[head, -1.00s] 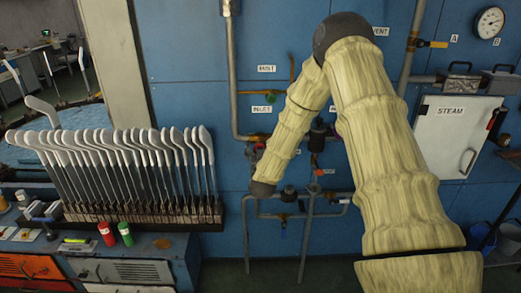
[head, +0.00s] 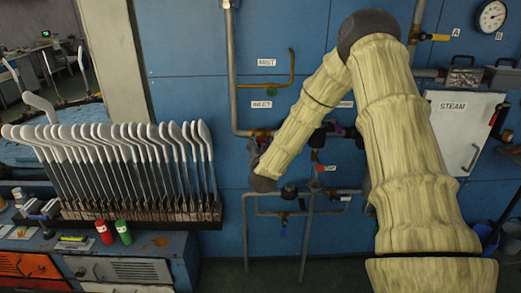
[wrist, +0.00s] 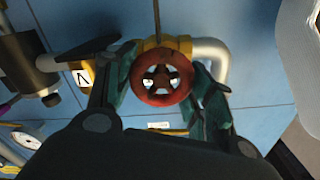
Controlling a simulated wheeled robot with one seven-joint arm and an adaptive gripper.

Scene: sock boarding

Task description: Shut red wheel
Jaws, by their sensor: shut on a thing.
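The red wheel (wrist: 162,80) is a round spoked handwheel on a brass valve body, seen near face-on in the wrist view. My gripper (wrist: 164,84) has one dark green finger on each side of its rim and is shut on it. The wheel's far side and the stem behind it are hidden. In the head view my forearm slopes down to the left across the pipework, and I cannot make out the wheel clearly there.
A grey bent pipe (wrist: 212,57) joins the valve beside the right finger. A rack of white-topped boards (head: 130,165) stands left. A STEAM cabinet (head: 465,130) is at right.

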